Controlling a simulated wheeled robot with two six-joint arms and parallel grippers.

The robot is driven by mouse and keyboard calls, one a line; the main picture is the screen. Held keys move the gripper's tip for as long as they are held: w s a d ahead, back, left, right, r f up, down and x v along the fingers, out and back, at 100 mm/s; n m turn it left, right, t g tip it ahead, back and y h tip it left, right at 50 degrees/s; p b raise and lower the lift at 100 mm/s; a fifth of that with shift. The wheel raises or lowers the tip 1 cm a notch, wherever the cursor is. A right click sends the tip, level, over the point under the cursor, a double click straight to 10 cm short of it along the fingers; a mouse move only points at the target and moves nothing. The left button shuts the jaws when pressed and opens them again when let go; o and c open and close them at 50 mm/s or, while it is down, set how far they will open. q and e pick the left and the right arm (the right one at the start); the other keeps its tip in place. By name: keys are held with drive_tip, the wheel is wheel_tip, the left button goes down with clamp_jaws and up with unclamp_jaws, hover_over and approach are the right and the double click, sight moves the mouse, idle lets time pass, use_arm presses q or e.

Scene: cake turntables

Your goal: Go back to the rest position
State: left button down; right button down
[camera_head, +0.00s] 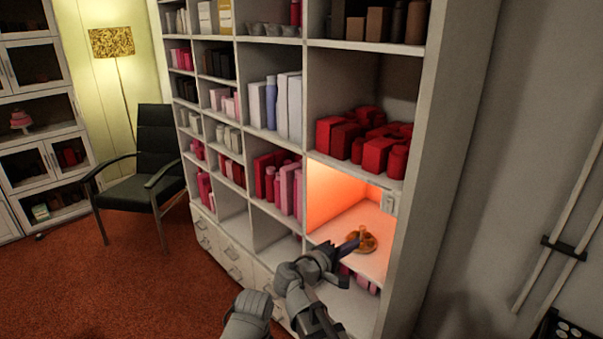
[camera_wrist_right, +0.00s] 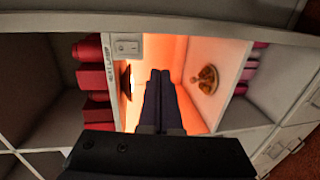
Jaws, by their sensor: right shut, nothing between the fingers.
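My right gripper (camera_head: 354,243) reaches toward the orange-lit shelf compartment from the front. In the right wrist view, its two dark fingers (camera_wrist_right: 160,76) lie together, with nothing seen between them. A small round brown stand with a knob-like top (camera_head: 366,241) sits on the compartment floor just beyond the fingertips in the head view. In the wrist view the stand (camera_wrist_right: 207,80) is to the right of the fingers, apart from them. The left gripper is not in view.
The lit compartment (camera_head: 336,192) has side walls close around the gripper. A switch plate (camera_head: 389,202) is on the right upright; it also shows in the wrist view (camera_wrist_right: 128,46). Red boxes (camera_head: 365,137) fill the shelf above. A chair (camera_head: 150,160) stands left, on open red floor.

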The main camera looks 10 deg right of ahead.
drive_tip(key=s+a+f+m+g+y, duration=0.1)
drive_tip(key=s+a+f+g+y, duration=0.15)
drive_tip(key=s+f, duration=0.3)
drive_tip(key=s+a+f+m+g+y, duration=0.2)
drive_tip(key=s+f+g+y, duration=0.15)
drive_tip(key=f, duration=0.35)
drive_tip(key=s+a+f+g+y, duration=0.3)
drive_tip(key=s+a+f+y, duration=0.2)
drive_tip(key=s+a, duration=0.5)
drive_tip(key=shift+s+a+f+g+y, duration=0.25)
drive_tip(key=shift+s+f+g+y, duration=0.05)
drive_tip(key=shift+s+g, duration=0.1)
